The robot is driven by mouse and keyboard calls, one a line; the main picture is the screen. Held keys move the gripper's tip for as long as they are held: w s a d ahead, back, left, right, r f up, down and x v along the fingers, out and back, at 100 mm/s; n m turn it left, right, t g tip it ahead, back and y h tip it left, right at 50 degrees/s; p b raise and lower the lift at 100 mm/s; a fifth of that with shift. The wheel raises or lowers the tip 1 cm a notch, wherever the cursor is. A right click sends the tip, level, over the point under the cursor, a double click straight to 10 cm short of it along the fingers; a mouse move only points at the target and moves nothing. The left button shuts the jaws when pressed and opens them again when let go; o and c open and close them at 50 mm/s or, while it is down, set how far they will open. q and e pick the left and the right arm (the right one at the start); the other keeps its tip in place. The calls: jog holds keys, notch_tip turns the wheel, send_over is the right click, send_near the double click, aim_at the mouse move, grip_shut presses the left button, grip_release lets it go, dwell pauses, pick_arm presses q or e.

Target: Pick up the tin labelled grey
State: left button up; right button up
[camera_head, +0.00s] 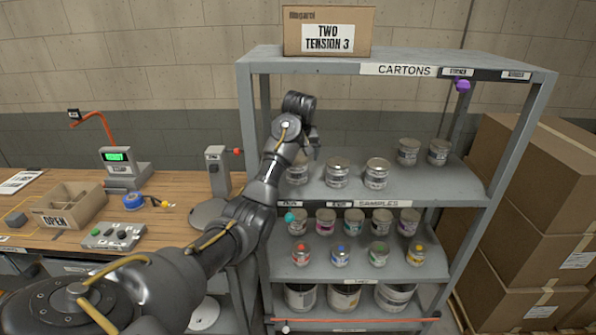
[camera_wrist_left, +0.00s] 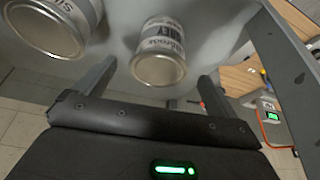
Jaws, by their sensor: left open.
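A grey metal tin (camera_wrist_left: 160,50) with a white label shows in the left wrist view; the visible letters seem to end in "EY", the rest is hard to read. It stands on the upper shelf (camera_head: 420,185), and in the head view the leftmost tin there (camera_head: 297,174) is partly hidden by my arm. My left gripper (camera_wrist_left: 155,82) is open, its fingers to either side of the tin in the wrist view, not closed on it. In the head view this gripper (camera_head: 308,143) is at the shelf's left side. My right gripper is out of view.
A second tin (camera_wrist_left: 50,22), lettered "SI", is close by in the wrist view. More tins (camera_head: 337,173) stand along the same shelf. The rack's left post (camera_head: 250,120) is close to my arm. Small sample tins (camera_head: 340,256) fill the tier below. Stacked cartons (camera_head: 535,200) stand right.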

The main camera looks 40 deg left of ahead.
aim_at(297, 161)
pick_arm(q)
jog(key=x, duration=0.3)
jog(key=shift+f, duration=0.2)
jog(key=shift+w+a+f, duration=0.1)
jog(key=shift+w+f, duration=0.15)
jog(key=shift+f, duration=0.1)
jog(key=shift+s+r, duration=0.15)
jog(key=shift+s, duration=0.05)
jog(key=c, duration=1.3)
jog(key=shift+o, duration=0.2)
jog(key=shift+w, duration=0.1)
